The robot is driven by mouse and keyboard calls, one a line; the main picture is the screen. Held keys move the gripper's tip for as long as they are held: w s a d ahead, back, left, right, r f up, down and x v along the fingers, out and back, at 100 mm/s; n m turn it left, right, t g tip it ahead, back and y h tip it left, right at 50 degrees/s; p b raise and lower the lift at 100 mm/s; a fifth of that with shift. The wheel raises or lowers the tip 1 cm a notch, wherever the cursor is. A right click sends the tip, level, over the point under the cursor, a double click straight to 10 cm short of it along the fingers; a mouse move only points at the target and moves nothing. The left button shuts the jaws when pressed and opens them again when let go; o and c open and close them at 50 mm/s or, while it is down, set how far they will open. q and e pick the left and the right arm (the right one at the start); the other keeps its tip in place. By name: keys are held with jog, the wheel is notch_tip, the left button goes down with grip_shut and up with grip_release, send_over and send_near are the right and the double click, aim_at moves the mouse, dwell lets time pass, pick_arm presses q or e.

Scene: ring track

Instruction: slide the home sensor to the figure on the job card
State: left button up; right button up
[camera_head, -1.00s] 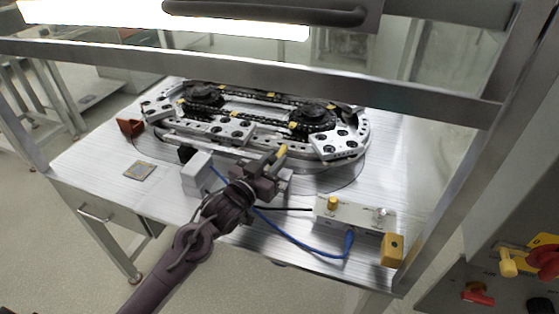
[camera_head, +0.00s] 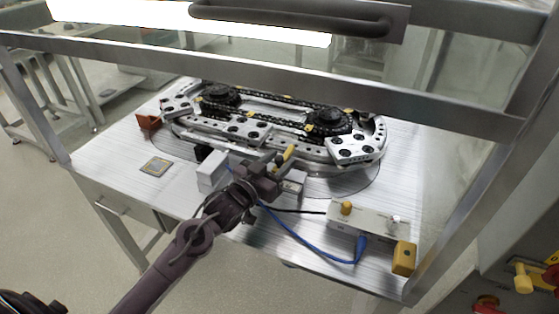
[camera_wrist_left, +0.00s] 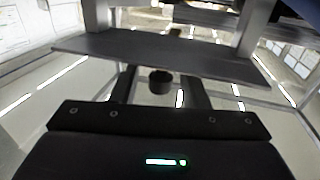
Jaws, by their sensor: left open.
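The oval ring track (camera_head: 255,128) stands on the table, with silver carriages and a dark chain loop. My left gripper (camera_head: 284,168) is open at the track's near side, next to a yellow-topped part (camera_head: 288,152). I cannot tell whether it touches that part, or whether that part is the home sensor. A small silver block (camera_head: 293,184) sits just in front of the gripper. In the left wrist view, my left gripper (camera_wrist_left: 160,72) has its dark fingers apart, with a black round knob between them.
A white box (camera_head: 212,171) stands left of my gripper. A control box (camera_head: 367,219) with a yellow knob, a blue cable (camera_head: 310,245) and a yellow block (camera_head: 404,258) are at the front right. A metal frame bar (camera_head: 300,82) crosses above the track.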

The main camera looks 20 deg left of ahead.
pick_arm(q)
jog(key=v, duration=0.7)
pick_arm(e)
jog(key=shift+w+a, duration=0.15)
jog(key=shift+w, duration=0.45)
pick_arm(q)
jog(key=shift+s, duration=0.15)
pick_arm(e)
jog(key=shift+s, duration=0.15)
